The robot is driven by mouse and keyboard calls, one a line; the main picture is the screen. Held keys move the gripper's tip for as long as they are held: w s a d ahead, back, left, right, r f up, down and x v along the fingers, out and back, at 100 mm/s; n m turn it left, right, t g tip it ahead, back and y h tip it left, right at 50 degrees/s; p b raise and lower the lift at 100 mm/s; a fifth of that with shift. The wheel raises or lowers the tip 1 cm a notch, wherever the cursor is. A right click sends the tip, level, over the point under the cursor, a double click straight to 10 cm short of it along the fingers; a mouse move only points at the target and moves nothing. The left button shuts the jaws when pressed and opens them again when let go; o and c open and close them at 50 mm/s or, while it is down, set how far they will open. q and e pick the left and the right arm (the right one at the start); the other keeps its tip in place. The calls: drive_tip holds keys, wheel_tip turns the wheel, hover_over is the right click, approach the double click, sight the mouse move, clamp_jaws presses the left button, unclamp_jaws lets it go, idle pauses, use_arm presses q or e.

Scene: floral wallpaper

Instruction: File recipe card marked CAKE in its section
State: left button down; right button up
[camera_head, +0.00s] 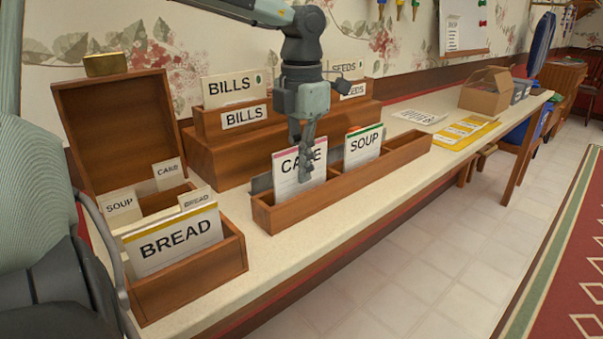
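The white CAKE card (286,178) with a pink top edge stands in the left part of a long, low wooden tray (345,190). My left gripper (305,177) points down right in front of the card and hides part of its lettering. Its fingers look close together, but I cannot tell whether they grip the card. The open wooden recipe box (190,281) is at the left. It holds a yellow-edged BREAD card (172,243) and small tabs reading SOUP (121,205), BREAD (194,198) and apparently CAKE (168,172). My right gripper is not in view.
A stepped wooden rack (215,160) with BILLS and SEEDS cards stands behind. Papers (465,132) and a cardboard box (487,95) lie farther right. The table's front strip is clear.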

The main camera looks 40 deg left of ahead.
use_arm(q)
wheel_tip(320, 180, up, 8)
drive_tip(key=s+a+r+b, duration=0.4)
drive_tip(key=s+a, duration=0.3)
drive_tip(key=s, duration=0.5)
drive_tip(key=s+a+f+b, duration=0.3)
drive_tip(key=s+f+b, duration=0.2)
drive_tip(key=s, duration=0.5)
drive_tip(key=shift+s+f, duration=0.35)
drive_tip(key=shift+f, duration=0.1)
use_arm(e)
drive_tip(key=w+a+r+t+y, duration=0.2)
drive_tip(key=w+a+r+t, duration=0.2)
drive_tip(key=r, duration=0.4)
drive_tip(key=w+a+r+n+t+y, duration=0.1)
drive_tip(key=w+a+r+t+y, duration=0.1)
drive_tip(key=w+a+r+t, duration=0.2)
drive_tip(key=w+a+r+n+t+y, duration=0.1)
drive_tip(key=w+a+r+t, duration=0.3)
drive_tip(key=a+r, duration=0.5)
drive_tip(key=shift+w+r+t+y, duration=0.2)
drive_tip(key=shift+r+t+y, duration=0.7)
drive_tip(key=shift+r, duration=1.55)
use_arm(q)
drive_tip(key=shift+f, duration=0.1)
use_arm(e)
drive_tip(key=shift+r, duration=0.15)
